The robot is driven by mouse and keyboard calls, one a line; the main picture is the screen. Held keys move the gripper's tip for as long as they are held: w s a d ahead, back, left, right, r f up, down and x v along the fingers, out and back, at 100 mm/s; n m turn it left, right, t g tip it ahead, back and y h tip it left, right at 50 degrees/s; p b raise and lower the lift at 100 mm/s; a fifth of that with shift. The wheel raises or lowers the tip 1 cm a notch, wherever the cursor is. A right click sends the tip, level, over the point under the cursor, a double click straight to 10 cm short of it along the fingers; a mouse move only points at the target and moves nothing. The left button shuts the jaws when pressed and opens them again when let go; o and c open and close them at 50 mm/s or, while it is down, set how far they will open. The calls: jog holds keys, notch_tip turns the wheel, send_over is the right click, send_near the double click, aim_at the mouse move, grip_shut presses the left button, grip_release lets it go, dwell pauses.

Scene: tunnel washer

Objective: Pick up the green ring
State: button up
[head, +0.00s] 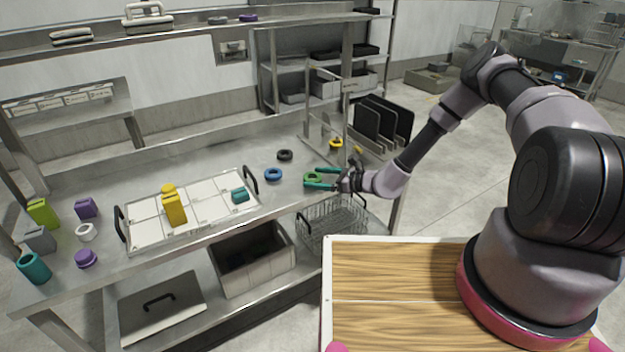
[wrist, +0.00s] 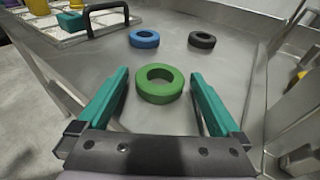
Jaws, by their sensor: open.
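The green ring (head: 312,179) lies flat on the steel table near its right end. In the wrist view the green ring (wrist: 158,84) sits between and slightly beyond the teal fingers. My gripper (head: 322,177) is open, one finger on each side of the ring, with clear gaps to it in the wrist view (wrist: 158,92). The ring's whole top and hole show in the wrist view. In the head view the fingers partly overlap it.
A blue ring (head: 273,174) and a black ring (head: 285,155) lie behind the green one. A white tray (head: 212,206) with black handles holds yellow and teal pieces to the left. A wire basket (head: 332,222) hangs below the table's front edge. A yellow ring (head: 335,144) is further back.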

jog(key=shift+a, duration=0.15)
jog(key=c, duration=1.3)
jog(key=shift+o, duration=0.2)
notch_tip(320, 180, up, 10)
